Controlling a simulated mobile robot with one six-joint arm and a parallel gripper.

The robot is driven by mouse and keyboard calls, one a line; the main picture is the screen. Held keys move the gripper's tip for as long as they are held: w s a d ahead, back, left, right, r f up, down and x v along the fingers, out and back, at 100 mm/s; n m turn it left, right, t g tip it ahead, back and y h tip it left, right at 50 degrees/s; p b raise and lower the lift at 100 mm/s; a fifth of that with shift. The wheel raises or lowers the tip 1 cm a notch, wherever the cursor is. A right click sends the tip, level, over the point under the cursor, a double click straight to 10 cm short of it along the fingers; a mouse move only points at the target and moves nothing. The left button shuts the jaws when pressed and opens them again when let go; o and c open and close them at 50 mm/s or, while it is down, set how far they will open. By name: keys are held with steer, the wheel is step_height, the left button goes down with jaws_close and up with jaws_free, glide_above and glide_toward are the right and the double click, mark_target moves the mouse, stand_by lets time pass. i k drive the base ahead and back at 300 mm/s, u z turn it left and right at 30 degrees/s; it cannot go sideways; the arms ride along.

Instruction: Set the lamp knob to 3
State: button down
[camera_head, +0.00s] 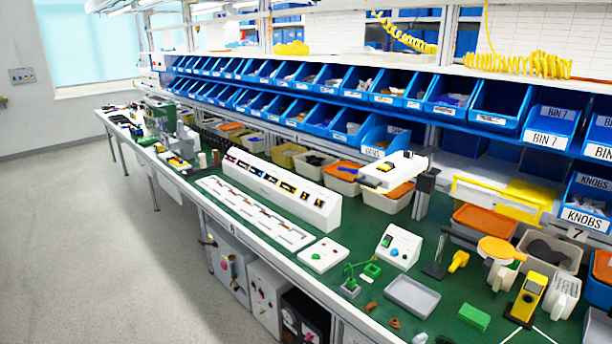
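I cannot tell which control is the lamp knob; no dial with a readable 3 shows at this size. A small white sloped box (398,246) with coloured round controls stands on the green bench. A flat white plate (323,255) with a green round control lies left of it. White boxes with small round controls, one at the left (230,268) and one beside it (268,297), are under the bench front. A dark box (305,319) with round parts is right of them. My gripper is not in view.
The long green bench (455,285) carries a long white sloped panel (280,187), a grey tray (412,297), a green block (474,317) and a yellow device (528,298). Rows of blue bins (497,104) hang behind. The floor (90,240) at the left is clear.

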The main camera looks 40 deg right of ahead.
mark_target(407, 154)
steer(key=z, duration=4.75)
steer(key=i, duration=0.1)
steer(key=u, duration=3)
steer(key=k, duration=0.95)
steer(key=u, duration=0.15)
steer(key=i, duration=0.7)
